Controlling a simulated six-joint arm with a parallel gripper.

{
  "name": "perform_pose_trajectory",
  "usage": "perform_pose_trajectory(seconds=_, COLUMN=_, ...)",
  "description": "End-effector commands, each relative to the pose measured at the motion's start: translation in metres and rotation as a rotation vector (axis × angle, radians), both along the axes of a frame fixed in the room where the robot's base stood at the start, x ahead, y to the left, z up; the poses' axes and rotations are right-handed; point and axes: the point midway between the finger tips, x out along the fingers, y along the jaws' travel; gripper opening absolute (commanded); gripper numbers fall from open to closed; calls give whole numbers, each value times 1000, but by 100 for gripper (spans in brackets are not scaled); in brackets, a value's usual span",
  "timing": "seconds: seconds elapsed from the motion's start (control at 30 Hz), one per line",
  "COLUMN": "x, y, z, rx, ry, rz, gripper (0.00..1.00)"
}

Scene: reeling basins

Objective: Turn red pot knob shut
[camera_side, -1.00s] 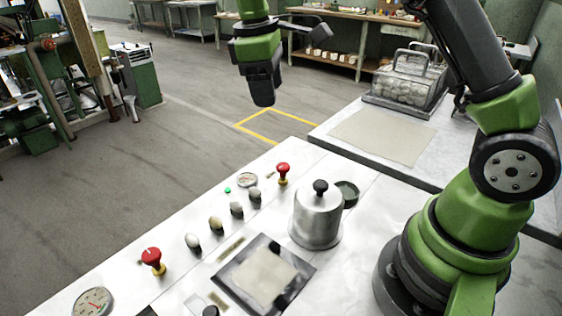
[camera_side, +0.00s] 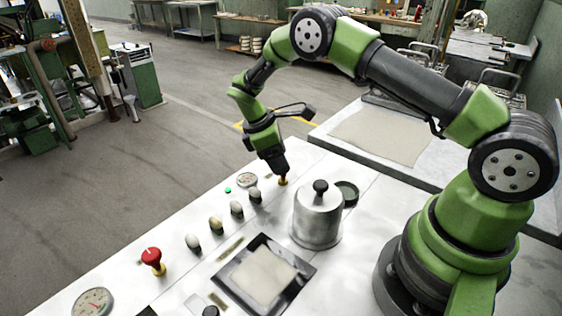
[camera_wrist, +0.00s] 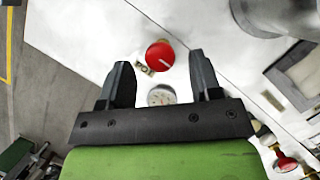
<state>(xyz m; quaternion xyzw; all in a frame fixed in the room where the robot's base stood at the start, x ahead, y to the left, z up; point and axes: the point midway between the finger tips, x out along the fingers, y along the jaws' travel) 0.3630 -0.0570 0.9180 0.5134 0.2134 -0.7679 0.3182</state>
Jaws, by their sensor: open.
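The far red knob stands on the panel below my gripper (camera_side: 281,168). Its yellow base (camera_side: 283,182) shows in the side view, but its red top is hidden there by the fingers. In the wrist view the red knob (camera_wrist: 160,55) has a white pointer line and lies between the tips of my open gripper (camera_wrist: 159,62), with a gap on each side. A small label (camera_wrist: 143,68), hard to read, is beside it. A second red knob (camera_side: 152,257) stands at the panel's near left and also shows in the wrist view (camera_wrist: 287,163).
A lidded metal pot (camera_side: 317,215) stands right of the knob row. Several pale small knobs (camera_side: 216,224) stand between the red knobs. A round gauge (camera_side: 247,180) is close to my gripper. A dark-framed square basin (camera_side: 232,285) is nearer.

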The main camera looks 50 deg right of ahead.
Motion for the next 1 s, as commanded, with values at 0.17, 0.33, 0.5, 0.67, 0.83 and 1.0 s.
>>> perform_pose_trajectory(seconds=0.17, x=-4, y=-4, z=-14, rx=0, ry=0, rz=-1, gripper=58)
perform_pose_trajectory(seconds=0.33, x=-5, y=-5, z=-16, rx=0, ry=-1, rz=0, gripper=58)
perform_pose_trajectory(seconds=0.5, x=-5, y=-5, z=-16, rx=0, ry=-1, rz=0, gripper=49)
perform_pose_trajectory(seconds=0.67, x=-5, y=-5, z=-16, rx=0, ry=-1, rz=0, gripper=12)
perform_pose_trajectory(seconds=0.83, x=-5, y=-5, z=-16, rx=1, ry=-1, rz=-3, gripper=10)
perform_pose_trajectory(seconds=1.0, x=-4, y=-5, z=-16, rx=-1, ry=-1, rz=-34, gripper=10)
